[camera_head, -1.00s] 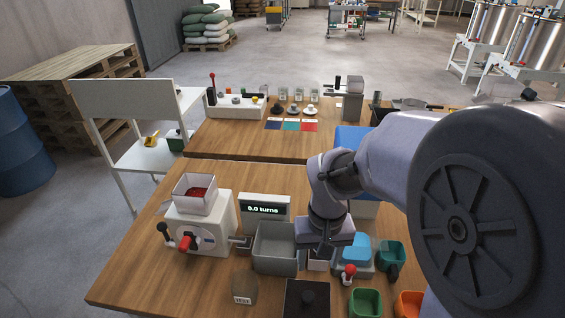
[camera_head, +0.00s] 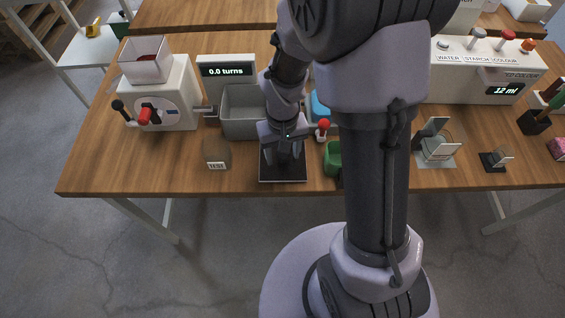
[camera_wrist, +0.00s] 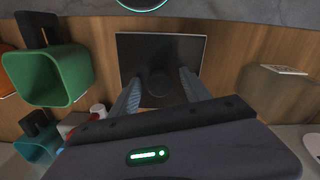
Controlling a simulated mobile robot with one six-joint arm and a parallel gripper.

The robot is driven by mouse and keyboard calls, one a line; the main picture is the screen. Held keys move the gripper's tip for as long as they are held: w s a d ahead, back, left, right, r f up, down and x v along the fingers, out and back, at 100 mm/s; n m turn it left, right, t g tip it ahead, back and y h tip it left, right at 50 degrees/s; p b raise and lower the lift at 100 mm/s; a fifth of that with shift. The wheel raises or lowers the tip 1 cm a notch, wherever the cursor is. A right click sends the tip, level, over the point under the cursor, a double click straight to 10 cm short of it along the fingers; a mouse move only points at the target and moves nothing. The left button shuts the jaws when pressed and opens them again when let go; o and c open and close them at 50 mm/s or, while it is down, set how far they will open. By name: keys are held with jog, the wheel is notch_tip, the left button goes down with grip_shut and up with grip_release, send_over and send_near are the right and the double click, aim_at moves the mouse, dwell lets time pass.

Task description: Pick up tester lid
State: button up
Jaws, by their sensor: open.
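The tester lid appears to be the dark square plate (camera_head: 295,176) with a round knob, lying at the front edge of the wooden table. It also shows in the wrist view as a black square (camera_wrist: 180,48) with its knob in the middle. My gripper (camera_head: 284,158) is directly over the plate, pointing down. In the wrist view, my gripper (camera_wrist: 160,82) is open, with one finger on each side of the knob. I cannot tell whether the fingers touch it. In the head view the knob is hidden by the gripper.
Behind are a grey bin (camera_head: 240,122), a red-knobbed lever (camera_head: 323,126) and a white cranked machine (camera_head: 170,105). The table's front edge is close.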

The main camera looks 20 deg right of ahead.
aim_at(282, 154)
grip_shut()
jog(key=shift+r, duration=0.1)
jog(key=shift+r+p, duration=0.25)
jog(key=shift+p, duration=0.1)
notch_tip(282, 154, up, 4)
jog(key=shift+s+a+f+p, duration=0.1)
jog(key=shift+f+p, duration=0.15)
jog(key=shift+p, duration=0.7)
jog(key=s+a+p, duration=0.1)
jog(key=s+a, duration=0.9)
jog(key=a, duration=0.1)
jog(key=shift+s+a+r, duration=0.3)
jog(key=shift+r, duration=0.15)
